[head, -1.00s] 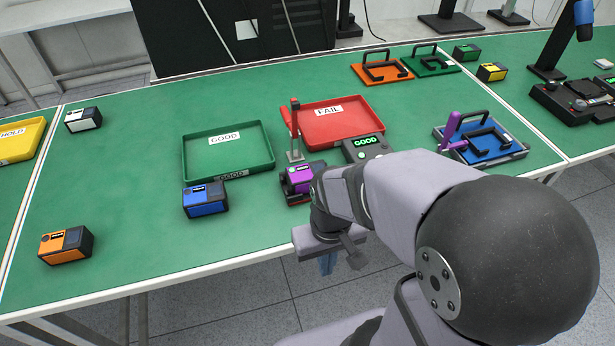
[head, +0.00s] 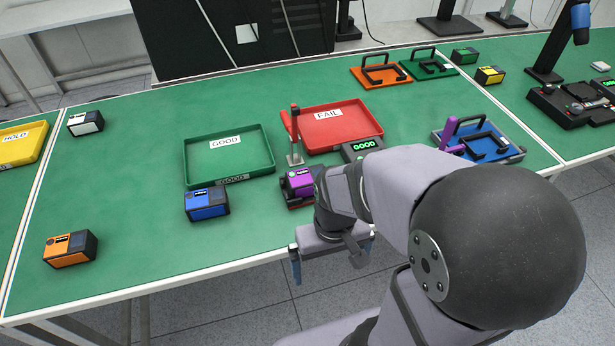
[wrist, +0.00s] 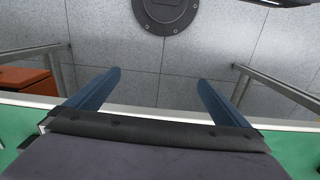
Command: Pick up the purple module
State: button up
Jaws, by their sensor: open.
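The purple module (head: 297,183) is a small dark box with a purple top. In the head view it sits on a dark and red base on the green bench, just in front of a post with a red top. My arm partly hides its right side. My gripper (head: 334,262) is beyond the bench's front edge, to the lower right of the module and apart from it. In the wrist view my gripper (wrist: 156,92) shows two blue fingers spread wide with nothing between them, over the grey floor.
A green GOOD tray (head: 228,156) and a red FAIL tray (head: 328,126) lie behind the module. A GOOD display box (head: 361,149) stands to its right. A blue module (head: 207,203) and an orange module (head: 70,249) are to the left. The bench (head: 140,190) is clear between them.

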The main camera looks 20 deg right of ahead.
jog(key=w+d+r+p, duration=0.2)
jog(key=w+r+p, duration=0.1)
jog(key=r+p, duration=0.15)
jog(key=t, duration=0.5)
send_near(308, 176)
jog(key=f, duration=0.2)
jog(key=shift+w+d+f, duration=0.2)
jog(key=shift+w+f, duration=0.25)
jog(key=shift+w+d+f, duration=0.15)
jog(key=shift+w+f, duration=0.25)
jog(key=shift+w, duration=0.05)
jog(key=shift+a+p+x, duration=0.2)
jog(key=shift+p+x, duration=0.15)
jog(key=shift+x, duration=0.6)
jog(key=shift+a+p+x, duration=0.15)
jog(key=shift+p+x, duration=0.2)
jog(key=shift+x, duration=0.55)
jog(key=shift+w+f, duration=0.15)
jog(key=shift+f, duration=0.6)
jog(key=shift+c, duration=0.3)
jog(key=c, duration=1.3)
jog(key=shift+r, duration=0.1)
